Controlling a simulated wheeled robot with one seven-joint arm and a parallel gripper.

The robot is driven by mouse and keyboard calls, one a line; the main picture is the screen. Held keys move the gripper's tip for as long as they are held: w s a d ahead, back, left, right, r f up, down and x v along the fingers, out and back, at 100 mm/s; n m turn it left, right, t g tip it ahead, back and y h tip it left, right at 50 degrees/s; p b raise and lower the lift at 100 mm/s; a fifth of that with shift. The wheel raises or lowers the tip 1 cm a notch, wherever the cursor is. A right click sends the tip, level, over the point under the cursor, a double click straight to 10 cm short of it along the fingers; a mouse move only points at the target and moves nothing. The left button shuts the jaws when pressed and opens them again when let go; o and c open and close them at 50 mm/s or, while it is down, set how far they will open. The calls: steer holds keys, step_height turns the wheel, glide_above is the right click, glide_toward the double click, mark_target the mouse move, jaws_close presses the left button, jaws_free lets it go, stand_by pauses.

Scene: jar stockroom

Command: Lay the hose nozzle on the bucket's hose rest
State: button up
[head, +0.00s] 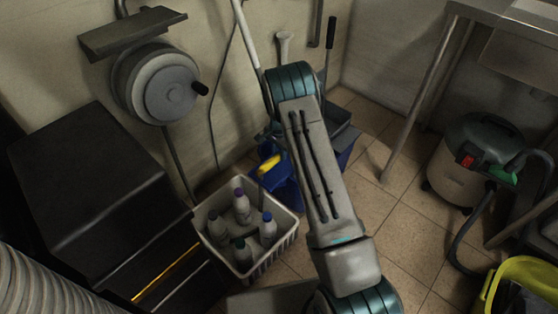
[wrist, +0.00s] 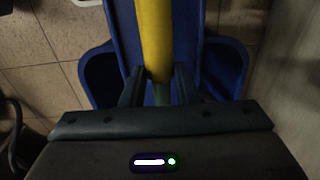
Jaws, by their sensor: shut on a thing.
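The yellow hose nozzle (wrist: 154,38) runs up the middle of the wrist view, with a green part at its lower end between my fingers. My gripper (wrist: 158,80) is shut on it. Blue bucket parts (wrist: 231,66) show behind and on both sides of the nozzle. I cannot tell whether the nozzle touches them, nor clearly pick out the hose rest. In the head view the yellow nozzle (head: 269,164) shows left of my arm, in front of the blue bucket (head: 281,187). My arm hides my gripper and part of the bucket there.
A pale crate (head: 276,258) with several bottles stands left of the bucket. A hose reel (head: 160,87) hangs on the wall above a dark cabinet (head: 85,185). A vacuum cleaner (head: 463,168) and a steel table (head: 510,18) are at right. Tiled floor between is clear.

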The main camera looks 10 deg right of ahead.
mark_target(279, 153)
steer(key=shift+f+b, duration=0.65)
steer(key=shift+f, duration=1.1)
steer(key=shift+f, duration=0.2)
steer(key=o, duration=1.1)
steer(key=shift+c, duration=0.2)
steer(key=shift+r, duration=0.1)
